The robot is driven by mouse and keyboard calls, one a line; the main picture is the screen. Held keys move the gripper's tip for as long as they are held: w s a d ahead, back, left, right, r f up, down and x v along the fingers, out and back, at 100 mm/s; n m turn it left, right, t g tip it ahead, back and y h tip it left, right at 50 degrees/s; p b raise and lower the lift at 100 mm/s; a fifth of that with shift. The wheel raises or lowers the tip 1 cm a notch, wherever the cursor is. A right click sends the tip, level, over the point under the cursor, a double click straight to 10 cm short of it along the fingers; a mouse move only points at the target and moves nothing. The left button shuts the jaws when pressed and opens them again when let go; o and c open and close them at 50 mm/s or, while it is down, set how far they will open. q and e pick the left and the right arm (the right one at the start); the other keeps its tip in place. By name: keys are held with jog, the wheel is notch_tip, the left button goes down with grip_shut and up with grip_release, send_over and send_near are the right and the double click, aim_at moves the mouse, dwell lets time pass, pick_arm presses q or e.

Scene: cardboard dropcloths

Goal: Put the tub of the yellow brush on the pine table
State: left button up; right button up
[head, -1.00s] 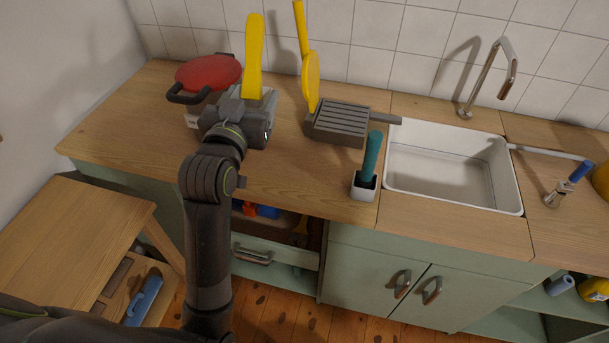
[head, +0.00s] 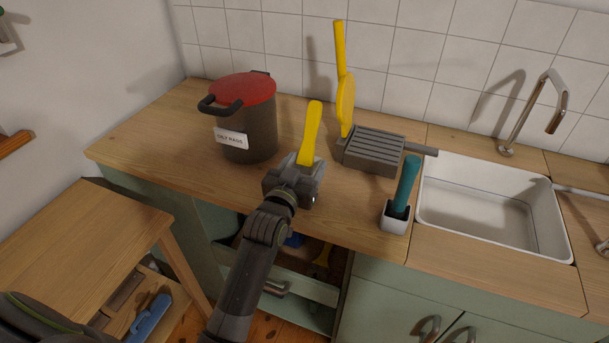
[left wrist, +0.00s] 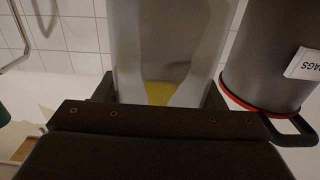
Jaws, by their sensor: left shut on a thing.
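The yellow brush shows its upright yellow handle (head: 311,135) above my left gripper (head: 293,183). My left gripper is shut on the brush's tub, which shows as a pale grey wall (left wrist: 170,45) between the fingers in the left wrist view. In the head view the gripper hides most of the tub. It is over the counter, in front of the bin; I cannot tell its exact height. The pine table (head: 85,225) stands at the lower left, lower than the counter, its visible top bare. My right gripper is not in view.
A dark bin with a red lid (head: 248,125) stands on the counter (head: 150,135). A ribbed grey box (head: 372,150) with an upright yellow part is behind right. A teal brush in a white tub (head: 395,218) stands near the front edge. A white sink (head: 490,200) is further right.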

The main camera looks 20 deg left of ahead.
pick_arm(q)
jog(key=shift+f, duration=1.25)
jog(key=shift+f, duration=0.1)
jog(key=o, duration=0.6)
jog(key=shift+f, duration=0.15)
jog(key=o, duration=0.5)
jog(key=shift+c, duration=0.2)
